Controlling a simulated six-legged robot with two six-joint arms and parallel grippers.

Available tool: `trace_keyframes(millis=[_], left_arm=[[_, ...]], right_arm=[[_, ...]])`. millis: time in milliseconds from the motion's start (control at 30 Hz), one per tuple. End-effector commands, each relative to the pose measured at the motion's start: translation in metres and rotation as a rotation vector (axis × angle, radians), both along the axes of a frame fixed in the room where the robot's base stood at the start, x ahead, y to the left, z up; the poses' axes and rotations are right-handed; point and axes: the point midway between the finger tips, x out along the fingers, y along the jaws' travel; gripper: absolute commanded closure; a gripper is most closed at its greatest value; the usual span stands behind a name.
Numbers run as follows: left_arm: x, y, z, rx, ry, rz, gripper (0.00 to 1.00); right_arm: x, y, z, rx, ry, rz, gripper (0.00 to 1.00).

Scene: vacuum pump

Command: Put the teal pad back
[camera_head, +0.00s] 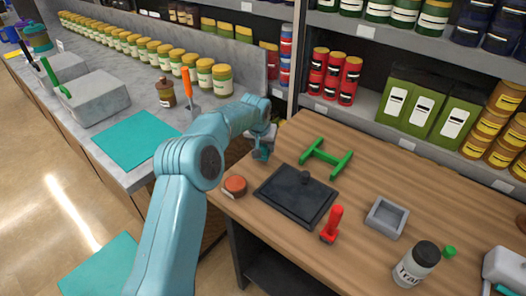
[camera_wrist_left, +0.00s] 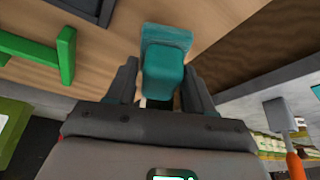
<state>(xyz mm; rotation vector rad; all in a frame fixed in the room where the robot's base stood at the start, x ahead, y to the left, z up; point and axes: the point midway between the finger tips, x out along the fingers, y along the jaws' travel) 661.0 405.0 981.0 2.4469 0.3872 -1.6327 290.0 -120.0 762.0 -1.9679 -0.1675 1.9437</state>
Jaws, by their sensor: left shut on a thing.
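My left gripper (camera_head: 263,138) is at the left back edge of the wooden table. It is shut on the teal pad (camera_wrist_left: 167,65), a teal block with a wider flat end, seen between the two fingers in the left wrist view. The pad shows small in the head view (camera_head: 261,153), close above or at the wooden table; I cannot tell whether it touches. My left gripper fingers (camera_wrist_left: 160,85) lie on both sides of it. My right gripper is not in view.
A teal mat (camera_head: 135,139) lies on the grey counter. Shelves with jars stand behind.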

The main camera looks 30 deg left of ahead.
Motion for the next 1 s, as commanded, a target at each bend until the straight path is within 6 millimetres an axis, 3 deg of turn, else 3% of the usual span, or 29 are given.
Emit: trace_keyframes(millis=[200,567,600,633,1000], left_arm=[[-0.001,0.001,-0.031,-0.001,0.003,0.001,0.76],[0.000,0.001,-0.037,-0.001,0.002,0.000,0.76],[0.000,0.001,-0.035,0.000,0.001,0.000,0.35],[0.000,0.001,-0.035,-0.001,0.002,0.000,0.25],[-0.001,0.001,-0.030,0.000,0.001,0.000,0.22]], right_arm=[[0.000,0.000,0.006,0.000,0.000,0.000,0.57],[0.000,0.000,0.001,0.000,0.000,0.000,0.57],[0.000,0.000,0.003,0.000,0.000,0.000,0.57],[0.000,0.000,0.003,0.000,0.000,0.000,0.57],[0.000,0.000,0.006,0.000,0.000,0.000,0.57]])
